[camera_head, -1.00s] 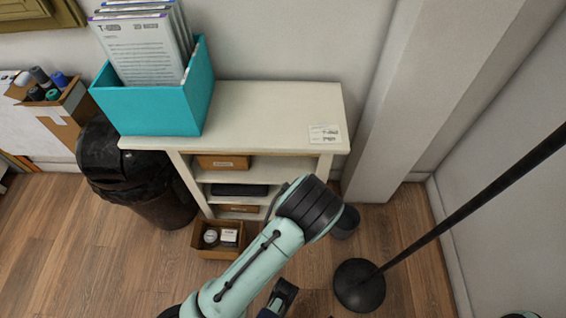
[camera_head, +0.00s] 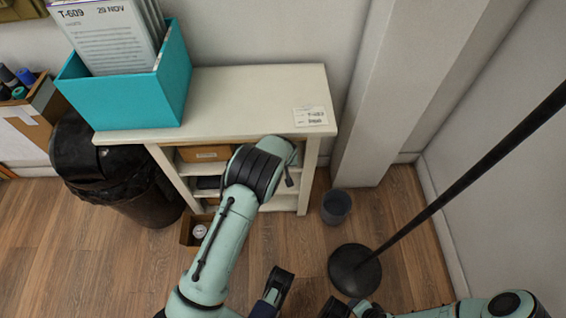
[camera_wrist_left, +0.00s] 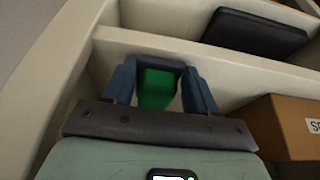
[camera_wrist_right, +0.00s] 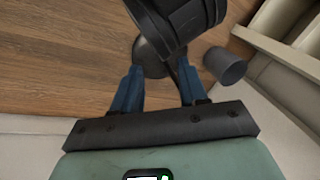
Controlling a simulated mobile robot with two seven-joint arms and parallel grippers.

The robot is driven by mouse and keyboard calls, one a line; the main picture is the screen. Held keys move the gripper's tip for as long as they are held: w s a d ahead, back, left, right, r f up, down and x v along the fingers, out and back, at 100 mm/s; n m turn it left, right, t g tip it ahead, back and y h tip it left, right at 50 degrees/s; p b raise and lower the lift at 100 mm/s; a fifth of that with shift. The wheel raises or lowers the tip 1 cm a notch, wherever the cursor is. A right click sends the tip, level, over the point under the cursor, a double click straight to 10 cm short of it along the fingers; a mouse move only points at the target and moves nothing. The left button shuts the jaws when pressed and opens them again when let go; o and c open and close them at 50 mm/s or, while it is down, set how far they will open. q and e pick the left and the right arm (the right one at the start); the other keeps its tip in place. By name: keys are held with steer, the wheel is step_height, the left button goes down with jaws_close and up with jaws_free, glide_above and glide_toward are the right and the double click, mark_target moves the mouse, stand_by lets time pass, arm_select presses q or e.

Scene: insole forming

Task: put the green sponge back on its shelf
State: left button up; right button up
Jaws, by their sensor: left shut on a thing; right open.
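The green sponge (camera_wrist_left: 157,88) is between the fingers of my left gripper (camera_wrist_left: 160,70), which is shut on it. In the left wrist view they are close to a cream shelf board, inside or just in front of the white shelf unit (camera_head: 245,92); contact with a shelf cannot be told. In the head view my left arm's elbow covers part of the shelf front, and the left gripper and sponge are hidden. My right gripper (camera_head: 308,290) is open and empty at the bottom of the head view, away from the shelf. It also shows in the right wrist view (camera_wrist_right: 159,66).
A cardboard box (camera_wrist_left: 292,125) and a black flat item (camera_wrist_left: 255,33) occupy nearby shelf spaces. A teal file box (camera_head: 125,102) stands on top. A black bin (camera_head: 120,175) is left; a grey bucket (camera_head: 336,207) and round black stand base (camera_head: 354,270) are right.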

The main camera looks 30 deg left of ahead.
arm_select(q)
steer(key=shift+f, duration=0.1)
steer(key=o, duration=0.9)
steer(key=shift+o, duration=0.2)
